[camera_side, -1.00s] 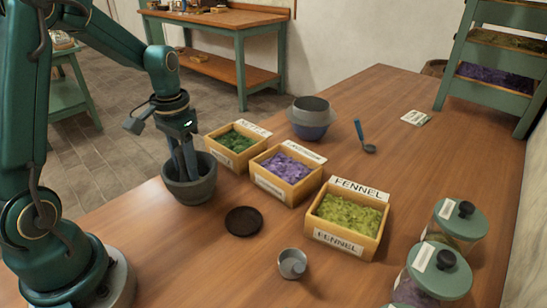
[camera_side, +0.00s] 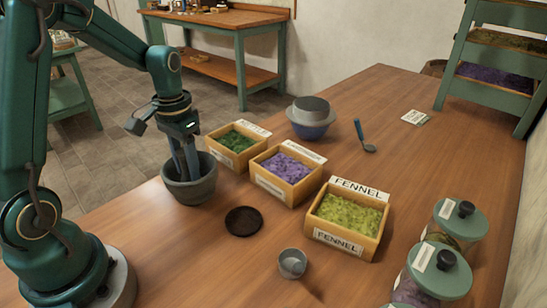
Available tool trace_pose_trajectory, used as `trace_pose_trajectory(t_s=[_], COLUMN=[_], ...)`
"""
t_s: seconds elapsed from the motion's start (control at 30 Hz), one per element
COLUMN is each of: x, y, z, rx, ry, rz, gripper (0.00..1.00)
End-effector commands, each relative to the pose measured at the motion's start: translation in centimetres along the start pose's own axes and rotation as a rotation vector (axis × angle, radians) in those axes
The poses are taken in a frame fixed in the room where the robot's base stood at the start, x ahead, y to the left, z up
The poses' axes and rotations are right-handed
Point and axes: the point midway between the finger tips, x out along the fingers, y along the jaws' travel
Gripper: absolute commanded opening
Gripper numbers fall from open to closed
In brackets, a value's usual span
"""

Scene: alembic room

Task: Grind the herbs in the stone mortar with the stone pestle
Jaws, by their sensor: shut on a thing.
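The dark grey stone mortar (camera_side: 190,190) stands upright on the wooden table at the left. My gripper (camera_side: 182,158) points down into its mouth, with the fingers close together. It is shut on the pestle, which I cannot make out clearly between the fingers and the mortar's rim. The inside of the mortar and any herbs in it are hidden from this side.
Wooden boxes of dark green herb (camera_side: 236,143), purple lavender (camera_side: 285,172) and green fennel (camera_side: 347,215) stand right of the mortar. A dark round disc (camera_side: 243,221), a small metal cup (camera_side: 292,263), a blue-and-grey bowl (camera_side: 310,118), a scoop (camera_side: 366,140) and lidded jars (camera_side: 439,270) stand around.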

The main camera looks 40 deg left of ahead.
Motion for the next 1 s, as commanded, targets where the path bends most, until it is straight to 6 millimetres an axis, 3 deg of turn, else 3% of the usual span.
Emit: trace_pose_trajectory(t_s=[0.33,0.73,1.0], x=[0.2,0.1,-0.1], y=[-0.2,-1.1,0.3], z=[-1.5,-0.1,-0.4], rx=[0.000,0.000,0.004], ry=[0.003,-0.002,-0.002], rz=[-0.001,-0.002,0.000], gripper=[0.00,0.00,0.00])
